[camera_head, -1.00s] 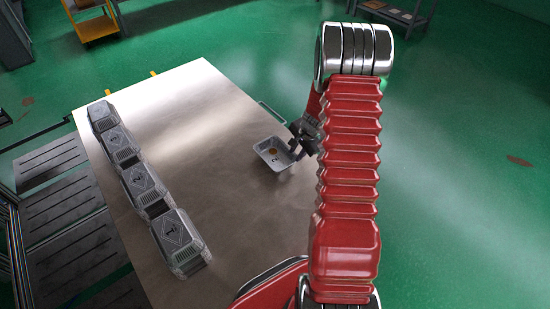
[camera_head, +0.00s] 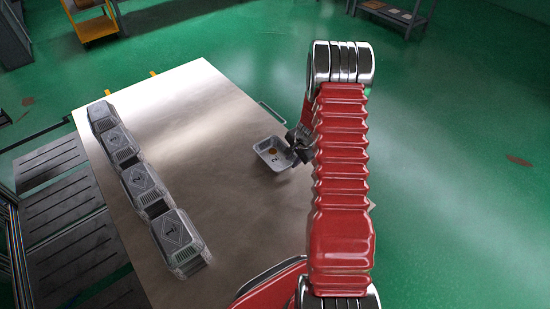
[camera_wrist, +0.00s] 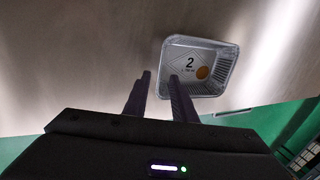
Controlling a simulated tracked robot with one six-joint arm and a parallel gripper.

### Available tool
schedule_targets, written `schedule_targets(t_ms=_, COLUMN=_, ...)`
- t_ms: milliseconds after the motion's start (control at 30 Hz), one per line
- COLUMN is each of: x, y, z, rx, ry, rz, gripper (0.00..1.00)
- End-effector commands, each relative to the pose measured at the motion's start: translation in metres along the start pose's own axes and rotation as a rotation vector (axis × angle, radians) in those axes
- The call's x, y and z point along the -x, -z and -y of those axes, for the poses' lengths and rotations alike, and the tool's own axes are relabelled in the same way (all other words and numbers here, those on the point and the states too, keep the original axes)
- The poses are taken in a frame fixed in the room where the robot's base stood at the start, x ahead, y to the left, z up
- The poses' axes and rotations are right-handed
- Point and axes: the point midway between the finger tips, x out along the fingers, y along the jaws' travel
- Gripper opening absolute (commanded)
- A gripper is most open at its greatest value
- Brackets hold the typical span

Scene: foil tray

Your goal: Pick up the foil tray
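The foil tray (camera_head: 262,158) is a small silver rectangular tray with a "2" and an orange-brown spot on its inside. It sits near the right edge of the metal table (camera_head: 205,120). In the wrist view the tray (camera_wrist: 207,87) is right of centre. My gripper (camera_head: 296,141) is at the tray's right side in the head view, partly hidden by my arm. In the wrist view my gripper (camera_wrist: 160,76) is open, with a gap between its two dark fingers. The right finger overlaps the tray's left part, and the left finger is outside it. I cannot tell whether they touch.
A row of several grey lidded containers (camera_head: 145,185) stands along the table's left side. The table between the row and the tray is clear. Green floor surrounds the table.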

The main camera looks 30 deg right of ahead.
Motion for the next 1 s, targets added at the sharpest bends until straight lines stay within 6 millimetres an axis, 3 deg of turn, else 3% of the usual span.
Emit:
schedule_targets(t_ms=200, x=-0.02, y=0.0, z=0.0, rx=0.001, ry=0.0, rz=0.0, gripper=0.24)
schedule_targets(t_ms=667, x=-0.025, y=0.0, z=0.0, rx=0.001, ry=0.0, rz=0.0, gripper=0.24)
schedule_targets(t_ms=1000, x=-0.058, y=0.001, z=0.004, rx=0.001, ry=-0.001, rz=0.001, gripper=0.24)
